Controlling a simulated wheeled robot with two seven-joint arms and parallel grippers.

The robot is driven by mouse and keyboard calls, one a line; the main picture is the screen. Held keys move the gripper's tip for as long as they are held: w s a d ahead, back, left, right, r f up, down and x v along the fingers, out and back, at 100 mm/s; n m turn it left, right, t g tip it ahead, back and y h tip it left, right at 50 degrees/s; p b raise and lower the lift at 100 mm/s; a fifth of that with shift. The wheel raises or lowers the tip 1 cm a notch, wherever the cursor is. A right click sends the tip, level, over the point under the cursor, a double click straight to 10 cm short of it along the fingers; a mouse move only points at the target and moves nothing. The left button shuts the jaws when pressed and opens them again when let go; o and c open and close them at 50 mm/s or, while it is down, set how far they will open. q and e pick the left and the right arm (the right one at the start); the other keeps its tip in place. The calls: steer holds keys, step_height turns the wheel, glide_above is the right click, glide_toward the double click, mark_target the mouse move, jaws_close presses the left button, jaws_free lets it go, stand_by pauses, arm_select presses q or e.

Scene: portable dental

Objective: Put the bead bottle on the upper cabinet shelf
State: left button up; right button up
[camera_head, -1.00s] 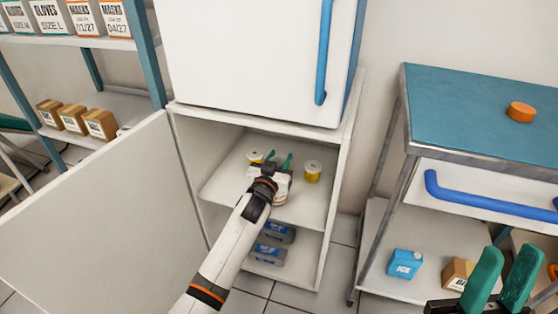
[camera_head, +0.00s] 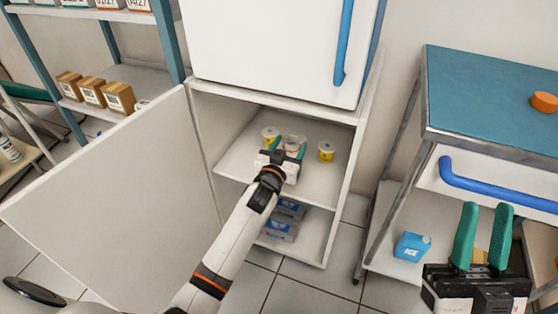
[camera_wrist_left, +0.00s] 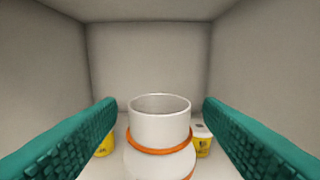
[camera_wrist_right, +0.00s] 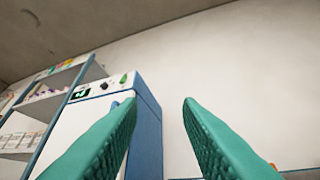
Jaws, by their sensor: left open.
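The bead bottle is white with orange rings and a round open-looking top. It is upright between the fingers of my left gripper in the left wrist view (camera_wrist_left: 160,130). A gap shows on both sides, so the fingers are open around it. In the head view my left gripper (camera_head: 289,148) reaches inside the open cabinet, over the upper shelf (camera_head: 318,188), with the bottle's top (camera_head: 291,141) between its fingers. The bottle's base is hidden. My right gripper (camera_head: 486,207) is open and empty, away from the cabinet at the right.
Yellow pots with white lids stand left (camera_head: 270,135) and right (camera_head: 326,152) of the bottle. Blue-labelled packs (camera_head: 284,222) lie on the lower shelf. The cabinet door (camera_head: 120,195) is swung open left. A blue-topped cart (camera_head: 480,95) stands at right.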

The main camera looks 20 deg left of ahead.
arm_select(q)
steer(key=s+p, duration=0.2)
steer(key=s, duration=0.6)
steer(key=s+d+r+m+t+h, duration=0.1)
steer(key=s+d+r+h, duration=0.1)
steer(key=s+r, duration=0.6)
steer(key=s+d+r+m+t+h, duration=0.1)
steer(key=s+d+r+t+h, duration=0.1)
steer(key=s+r, duration=0.7)
steer(key=shift+d+h, duration=0.5)
steer(key=shift+d, duration=0.25)
arm_select(e)
steer(key=w+f+g+h, duration=0.2)
steer(key=w+f+g, duration=0.3)
steer(key=f, duration=0.1)
steer(key=shift+a+f+g, duration=0.15)
steer(key=shift+f+g, duration=0.05)
steer(key=shift+g, duration=0.2)
arm_select(q)
steer(key=shift+r, duration=0.1)
arm_select(e)
steer(key=shift+w, duration=0.1)
